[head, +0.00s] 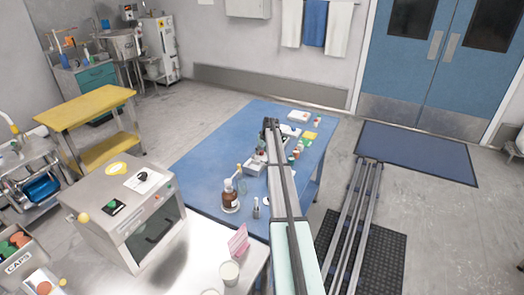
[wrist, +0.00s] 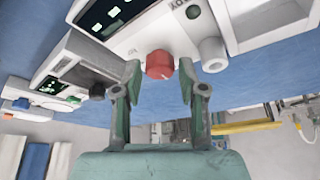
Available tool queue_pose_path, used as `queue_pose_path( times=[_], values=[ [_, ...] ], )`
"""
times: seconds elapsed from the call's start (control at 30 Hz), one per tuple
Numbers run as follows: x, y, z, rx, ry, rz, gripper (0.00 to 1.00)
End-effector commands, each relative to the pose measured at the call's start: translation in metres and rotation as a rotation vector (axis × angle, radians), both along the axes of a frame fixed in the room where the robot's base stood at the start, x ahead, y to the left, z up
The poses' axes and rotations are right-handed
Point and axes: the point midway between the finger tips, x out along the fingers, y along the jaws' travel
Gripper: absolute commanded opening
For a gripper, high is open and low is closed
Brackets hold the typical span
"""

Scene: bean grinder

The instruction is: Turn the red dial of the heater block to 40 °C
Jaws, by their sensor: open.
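The red dial (wrist: 160,65) sits on the front of a white device, which I take to be the heater block (wrist: 150,38), at the top of the wrist view. A dark display with green marks shows on it, too small to read. My gripper (wrist: 161,78) is open, one finger on each side of the dial and close to it; I cannot tell whether they touch it. The dial's pointer setting cannot be read. In the head view my arm covers most of this spot on the blue table (head: 205,160), and the dial is not visible.
In the wrist view a grey-white knob (wrist: 212,54) is right of the dial, and a second white device with a display (wrist: 75,75) is at left. The table's left part is clear.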

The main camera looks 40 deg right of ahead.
Motion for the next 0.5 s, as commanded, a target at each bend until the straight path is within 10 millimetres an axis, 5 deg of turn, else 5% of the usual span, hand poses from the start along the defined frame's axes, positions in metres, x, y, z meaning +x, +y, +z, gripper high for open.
queue_pose_path(
  times=[0.1,0.23,0.5],
  values=[
    [-0.0001,0.0,0.0,0.0,0.0,0.0,0.41],
    [-0.0002,0.0,0.0001,0.0,0.0,0.0,0.0],
    [-0.0004,0.0003,-0.0004,0.0,0.001,-0.008,0.0]
  ],
)
